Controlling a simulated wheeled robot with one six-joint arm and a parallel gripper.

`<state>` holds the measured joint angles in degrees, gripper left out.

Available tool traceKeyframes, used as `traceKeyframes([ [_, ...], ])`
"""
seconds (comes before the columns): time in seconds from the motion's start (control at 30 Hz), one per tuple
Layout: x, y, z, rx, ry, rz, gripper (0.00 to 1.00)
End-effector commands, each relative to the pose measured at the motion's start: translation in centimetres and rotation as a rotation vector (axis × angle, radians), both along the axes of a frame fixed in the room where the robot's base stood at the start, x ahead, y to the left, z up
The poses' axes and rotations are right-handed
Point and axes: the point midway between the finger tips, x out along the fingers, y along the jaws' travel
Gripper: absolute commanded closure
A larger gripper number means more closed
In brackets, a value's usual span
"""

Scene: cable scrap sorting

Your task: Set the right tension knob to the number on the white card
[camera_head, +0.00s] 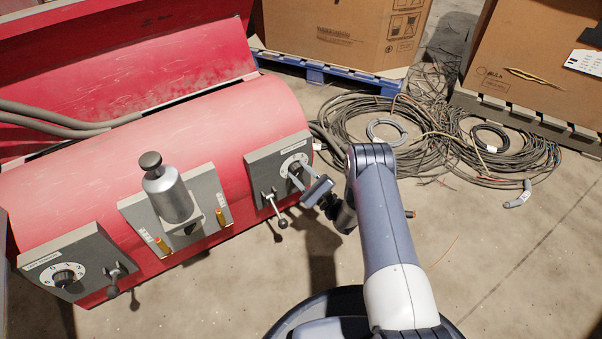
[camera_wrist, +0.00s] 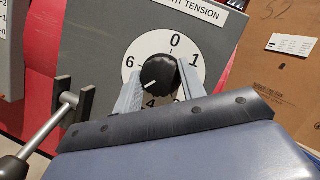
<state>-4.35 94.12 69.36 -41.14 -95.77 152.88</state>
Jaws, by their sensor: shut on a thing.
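The right tension knob (camera_wrist: 158,72) is black, on a white numbered dial (camera_wrist: 142,50) under a "...HT TENSION" label. My gripper (camera_wrist: 160,86) is shut on this knob, one finger on each side. The knob's white mark points to the lower left, between the visible 6 and 4; the number there is hidden by the left finger. 0 and 1 also show. In the head view my gripper (camera_head: 300,177) reaches the dial on the right grey panel. A white card (camera_head: 583,62) lies on the cardboard box at the far right; its number is too small to read.
A lever with a ball end (camera_head: 281,223) sits just left of the dial. A grey cylinder unit (camera_head: 167,195) and a left panel with another knob (camera_head: 66,276) stand further left on the red machine. Cable coils (camera_head: 390,130) lie on the floor behind my arm.

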Motion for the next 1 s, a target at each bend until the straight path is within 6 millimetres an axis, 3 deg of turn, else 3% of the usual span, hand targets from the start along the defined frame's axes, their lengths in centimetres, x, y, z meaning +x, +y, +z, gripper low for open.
traceKeyframes([
  [0.77, 0.03, -0.08, -0.15, 0.09, 0.065, -0.005, 0.84],
  [0.8, 0.04, -0.08, -0.16, 0.09, 0.065, -0.005, 0.61],
  [1.0, 0.01, -0.04, -0.12, 0.089, 0.064, -0.003, 0.44],
])
